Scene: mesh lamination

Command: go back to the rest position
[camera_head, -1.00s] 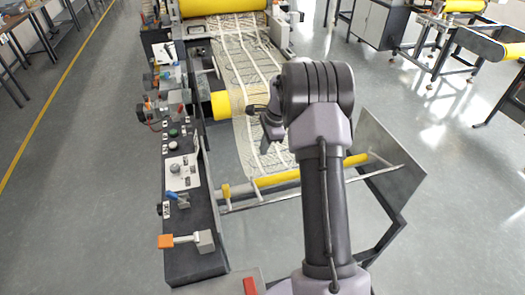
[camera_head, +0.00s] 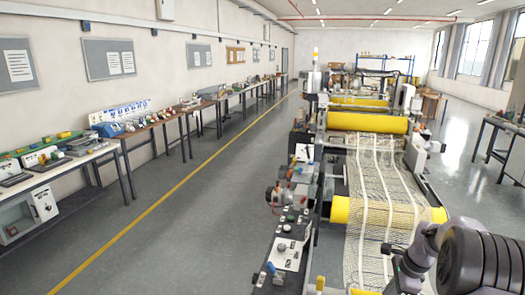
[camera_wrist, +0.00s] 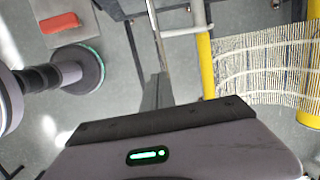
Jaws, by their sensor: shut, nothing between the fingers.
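My gripper (camera_head: 386,249) is at the lower right of the head view, small and dark, over the near part of the mesh web (camera_head: 384,210). It is shut and holds nothing. In the wrist view my gripper's housing (camera_wrist: 200,155) with a green light fills the bottom. The mesh also shows in the wrist view (camera_wrist: 262,65), beside yellow rollers, apart from the gripper. My arm's dark rounded joint covers the lower right corner of the head view.
The laminating machine has yellow rollers (camera_head: 368,122) and a control panel (camera_head: 288,255) along its left side. A wide grey aisle with a yellow floor line (camera_head: 150,222) is clear to the left. Workbenches (camera_head: 150,122) line the left wall. A red-handled part (camera_wrist: 60,23) shows in the wrist view.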

